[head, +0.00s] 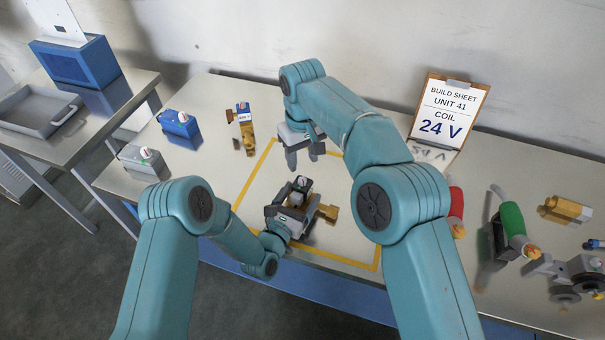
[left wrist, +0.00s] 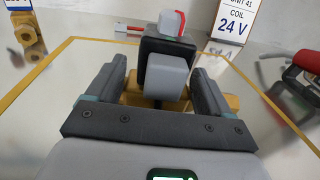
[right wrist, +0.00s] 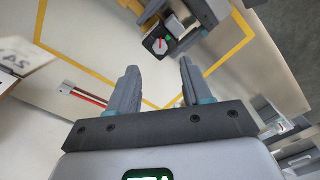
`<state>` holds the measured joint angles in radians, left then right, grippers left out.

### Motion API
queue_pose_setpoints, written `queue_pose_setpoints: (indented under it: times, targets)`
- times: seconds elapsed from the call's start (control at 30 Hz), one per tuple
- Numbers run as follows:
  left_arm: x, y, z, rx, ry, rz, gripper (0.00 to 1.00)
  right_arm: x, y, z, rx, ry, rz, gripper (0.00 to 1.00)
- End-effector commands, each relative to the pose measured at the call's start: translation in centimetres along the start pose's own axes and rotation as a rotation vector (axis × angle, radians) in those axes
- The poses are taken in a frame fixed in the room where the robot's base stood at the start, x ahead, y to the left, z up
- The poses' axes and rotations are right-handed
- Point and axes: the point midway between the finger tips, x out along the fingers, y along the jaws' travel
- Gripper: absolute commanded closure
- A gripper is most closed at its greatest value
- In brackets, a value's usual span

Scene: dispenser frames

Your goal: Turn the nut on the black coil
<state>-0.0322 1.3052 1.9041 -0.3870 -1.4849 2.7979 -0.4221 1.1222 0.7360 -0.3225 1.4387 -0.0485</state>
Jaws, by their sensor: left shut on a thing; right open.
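The black coil (head: 299,188) stands on a brass body (head: 329,212) inside the yellow-outlined area, with a grey block (left wrist: 168,77) on its near side. On top is a grey nut or cap with a red mark (left wrist: 172,20), also visible from above in the right wrist view (right wrist: 160,45). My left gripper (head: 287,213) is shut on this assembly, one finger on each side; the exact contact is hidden. My right gripper (head: 303,158) is open and empty, above the table beyond the coil and apart from it.
A red-and-grey bar (right wrist: 82,95) lies on the table near my right gripper. A blue coil (head: 180,123), a grey coil (head: 142,158) and a brass valve (head: 246,135) stand left. A "24 V" build sheet (head: 450,110), a green-handled tool (head: 512,220) and a brass block (head: 565,210) are right.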

Motion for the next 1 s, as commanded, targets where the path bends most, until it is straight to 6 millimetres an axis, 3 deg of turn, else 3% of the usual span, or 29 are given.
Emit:
queue_pose_setpoints:
  times: [0.1,0.3,0.73,0.8,0.9,1.0]
  targets:
    - [0.0,0.0,0.0,0.0,0.0,0.0,0.73,2.7,0.0,0.1,0.0,-0.004,-0.002,0.51]
    - [0.0,0.0,0.0,0.0,0.0,0.001,0.73,5.9,0.0,0.0,0.0,-0.001,-0.001,0.51]
    - [0.0,0.0,0.0,0.0,0.0,0.001,0.73,7.1,0.0,0.0,0.0,0.0,-0.001,0.51]
    - [0.0,0.0,0.0,0.0,0.0,0.0,0.73,7.1,0.0,0.0,0.0,0.0,-0.001,0.74]
    - [0.0,0.0,0.0,0.0,0.0,0.0,0.73,7.1,0.0,0.0,0.0,0.0,-0.001,1.0]
    - [0.0,0.0,0.0,0.0,0.0,0.0,0.73,7.1,0.0,0.0,0.0,0.0,-0.001,1.0]
